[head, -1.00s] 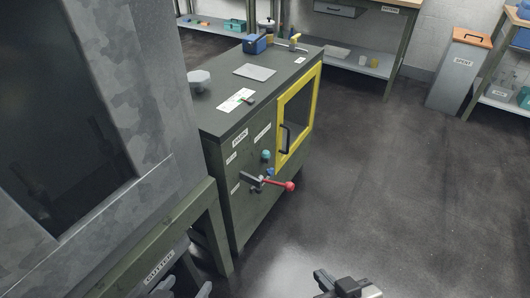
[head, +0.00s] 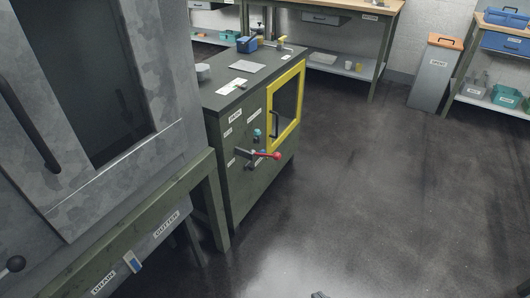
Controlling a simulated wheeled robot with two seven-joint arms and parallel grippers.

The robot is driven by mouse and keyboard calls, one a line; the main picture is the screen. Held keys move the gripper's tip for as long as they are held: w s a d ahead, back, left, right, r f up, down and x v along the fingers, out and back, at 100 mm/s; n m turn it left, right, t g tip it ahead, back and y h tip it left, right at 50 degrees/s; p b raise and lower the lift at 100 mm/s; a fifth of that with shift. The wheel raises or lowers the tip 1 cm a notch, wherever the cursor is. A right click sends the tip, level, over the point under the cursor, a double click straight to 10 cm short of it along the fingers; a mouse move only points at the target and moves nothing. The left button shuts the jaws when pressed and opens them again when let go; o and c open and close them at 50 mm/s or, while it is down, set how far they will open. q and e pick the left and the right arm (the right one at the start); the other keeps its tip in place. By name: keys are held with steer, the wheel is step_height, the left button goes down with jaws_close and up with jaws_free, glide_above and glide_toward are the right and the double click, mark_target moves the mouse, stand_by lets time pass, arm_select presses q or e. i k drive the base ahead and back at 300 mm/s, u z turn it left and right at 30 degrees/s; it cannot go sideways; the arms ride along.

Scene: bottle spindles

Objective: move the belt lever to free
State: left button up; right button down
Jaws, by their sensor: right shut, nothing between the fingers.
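A lever with a red knob (head: 275,155) sticks out to the right from the front of the dark green cabinet (head: 240,190). A dark grey bracket (head: 243,153) is at the lever's left end. The small labels around it are too small to read, so I cannot tell which one is the belt label. Only a dark tip of my right gripper (head: 320,295) shows at the bottom edge, shut and empty. It is well apart from the lever, nearer to me. My left gripper is out of view.
A yellow-framed window door (head: 298,131) is on the cabinet, right of the lever. A large grey machine (head: 172,90) on a green stand fills the left. A grey bin (head: 434,78) and workbenches stand at the back. The floor right of the cabinet is clear.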

mark_target(257, 132)
steer(key=z, duration=0.25)
steer(key=i, duration=1.25)
steer(key=u, duration=0.8)
